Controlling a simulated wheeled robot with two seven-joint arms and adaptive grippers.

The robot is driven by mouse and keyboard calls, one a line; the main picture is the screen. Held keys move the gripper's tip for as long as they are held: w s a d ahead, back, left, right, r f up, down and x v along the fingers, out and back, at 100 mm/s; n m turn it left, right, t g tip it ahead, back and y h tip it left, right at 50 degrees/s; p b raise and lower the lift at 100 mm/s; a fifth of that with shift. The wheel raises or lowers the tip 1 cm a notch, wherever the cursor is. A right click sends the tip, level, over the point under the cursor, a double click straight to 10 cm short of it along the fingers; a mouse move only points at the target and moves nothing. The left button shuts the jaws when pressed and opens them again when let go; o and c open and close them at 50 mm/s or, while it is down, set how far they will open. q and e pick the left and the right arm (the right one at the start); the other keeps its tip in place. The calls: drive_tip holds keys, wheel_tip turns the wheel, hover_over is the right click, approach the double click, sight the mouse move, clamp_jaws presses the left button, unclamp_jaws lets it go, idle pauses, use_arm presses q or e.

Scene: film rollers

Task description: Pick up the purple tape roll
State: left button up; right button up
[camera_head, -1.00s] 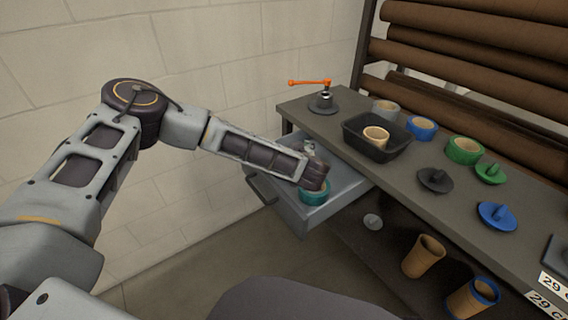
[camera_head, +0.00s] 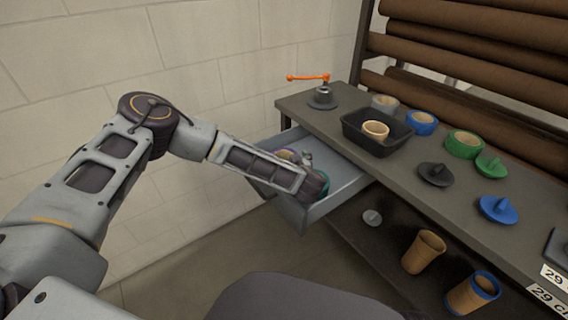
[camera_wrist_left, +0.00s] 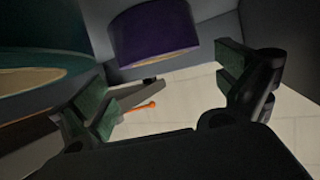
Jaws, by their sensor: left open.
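The purple tape roll (camera_head: 286,153) lies in the open drawer, mostly hidden behind my left forearm in the head view. In the left wrist view the purple tape roll (camera_wrist_left: 153,30) is at the top centre, beyond the fingertips. My left gripper (camera_wrist_left: 165,92) is open, with its two fingers spread and nothing between them. In the head view my left wrist is low over the drawer and hides the fingers. A teal tape roll (camera_wrist_left: 45,75) is close on the left in the wrist view. My right gripper is not in view.
The drawer (camera_head: 338,200) has raised walls around the rolls. The bench top (camera_head: 400,180) above it holds a black tray (camera_head: 360,143), blue and green rolls, several spindle discs and an orange-handled device (camera_head: 322,95). Cardboard cores stand on the lower shelf.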

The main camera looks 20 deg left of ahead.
sight(282, 154)
use_arm(q)
drive_tip(key=shift+f, duration=0.65)
drive_tip(key=shift+w+a, duration=0.25)
drive_tip(key=shift+w, duration=0.25)
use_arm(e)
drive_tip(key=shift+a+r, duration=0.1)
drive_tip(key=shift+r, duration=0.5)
use_arm(q)
drive_tip(key=shift+f, duration=0.1)
drive_tip(key=shift+w+a+f+b, duration=0.2)
drive_tip(key=shift+w+a+b, duration=0.1)
drive_tip(key=shift+w, duration=0.1)
drive_tip(key=shift+w+a+f, duration=0.15)
drive_tip(key=shift+w+a, duration=0.05)
drive_tip(key=shift+w, duration=0.1)
drive_tip(key=b+x, duration=0.1)
drive_tip(key=x, duration=0.2)
drive_tip(key=shift+w+a+f, duration=0.25)
drive_tip(key=shift+w, duration=0.3)
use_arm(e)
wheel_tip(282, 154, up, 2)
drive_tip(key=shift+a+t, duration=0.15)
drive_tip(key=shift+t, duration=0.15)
